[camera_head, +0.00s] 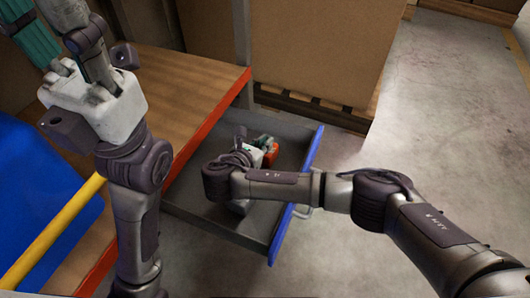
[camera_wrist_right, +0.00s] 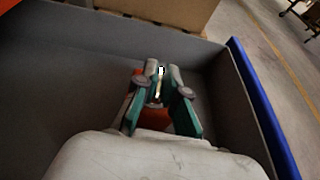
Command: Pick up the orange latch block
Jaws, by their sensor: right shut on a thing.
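The orange latch block (camera_head: 271,154) shows partly in the head view, inside the open grey drawer (camera_head: 205,208). My right gripper (camera_head: 266,142) reaches down into the drawer and is shut on the block. In the right wrist view, orange (camera_wrist_right: 155,118) shows between the teal finger pads of the right gripper (camera_wrist_right: 162,85), and a small pale piece shows near the fingertips. The fingers hide much of the block, and I cannot tell whether it touches the drawer floor. My left gripper (camera_head: 58,28) is at the upper left with its fingers apart and empty, above the wooden top.
The drawer has a blue front edge (camera_head: 300,187) and sits beside a wooden top with a red-orange edge (camera_head: 203,120). A yellow bar (camera_head: 50,232) and a blue panel (camera_head: 35,190) are at the left. Cardboard boxes (camera_head: 320,45) stand behind. Floor at the right is clear.

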